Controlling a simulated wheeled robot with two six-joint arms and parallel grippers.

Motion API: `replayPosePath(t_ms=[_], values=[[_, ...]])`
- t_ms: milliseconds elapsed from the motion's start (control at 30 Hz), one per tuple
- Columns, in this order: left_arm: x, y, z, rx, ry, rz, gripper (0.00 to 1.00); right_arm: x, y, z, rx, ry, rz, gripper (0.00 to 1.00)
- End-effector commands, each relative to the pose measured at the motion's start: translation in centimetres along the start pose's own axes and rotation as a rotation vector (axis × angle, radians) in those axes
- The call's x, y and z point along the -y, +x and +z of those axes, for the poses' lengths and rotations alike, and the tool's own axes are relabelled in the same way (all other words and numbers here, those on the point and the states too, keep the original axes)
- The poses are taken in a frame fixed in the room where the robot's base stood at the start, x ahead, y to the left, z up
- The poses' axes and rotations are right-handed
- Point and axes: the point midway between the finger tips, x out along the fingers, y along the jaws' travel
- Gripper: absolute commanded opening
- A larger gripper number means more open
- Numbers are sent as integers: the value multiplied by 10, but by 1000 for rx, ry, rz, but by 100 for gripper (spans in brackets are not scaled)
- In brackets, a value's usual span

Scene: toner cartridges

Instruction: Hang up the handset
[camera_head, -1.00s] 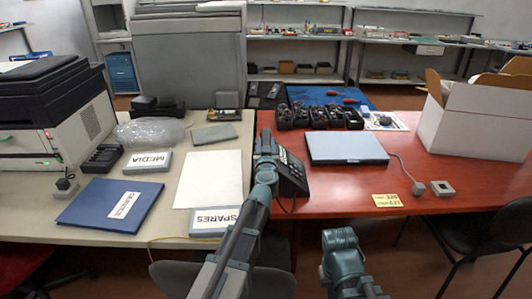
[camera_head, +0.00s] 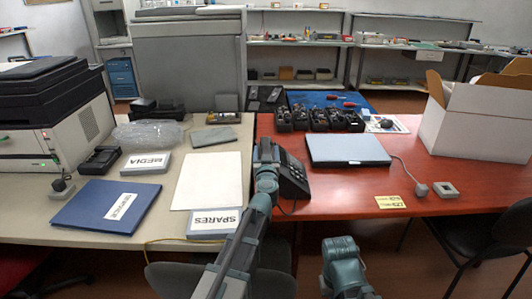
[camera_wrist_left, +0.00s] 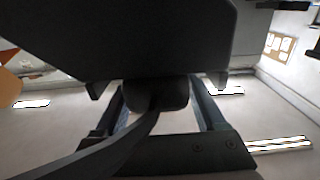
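The dark desk phone (camera_head: 293,178) sits on the red table near its left end, with its keypad side facing right and a dark cord below it. My left gripper (camera_head: 265,148) is over the phone's left side and hides that part. In the left wrist view a dark piece, apparently the handset (camera_wrist_left: 155,95), lies between the two fingers, which look closed on it. A cord-like strip runs from it to the lower left. A large dark body fills the top of that view. Whether the handset touches the cradle is hidden.
A closed grey laptop (camera_head: 347,149) lies right of the phone. Black cartridges (camera_head: 318,118) stand behind it. A SPARES box (camera_head: 214,223) and a white sheet (camera_head: 207,181) are to the left. A white carton (camera_head: 480,125) stands at right. The red table's front is mostly clear.

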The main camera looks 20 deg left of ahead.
Motion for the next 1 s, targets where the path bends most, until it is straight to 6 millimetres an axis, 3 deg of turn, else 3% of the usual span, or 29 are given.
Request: replayPosePath(t_ms=[267,367,567,800,1000], values=[[0,0,-4,0,0,0,72,0,-4,0,0,0,0,0],[0,-9,-3,0,0,0,72,0,-3,0,0,0,0,0],[1,-41,-3,0,0,1,72,0,-3,0,0,0,0,0],[1,-92,-3,0,0,1,72,0,-3,0,0,0,0,0],[1,-118,-3,0,0,0,72,0,-3,0,0,0,0,0]])
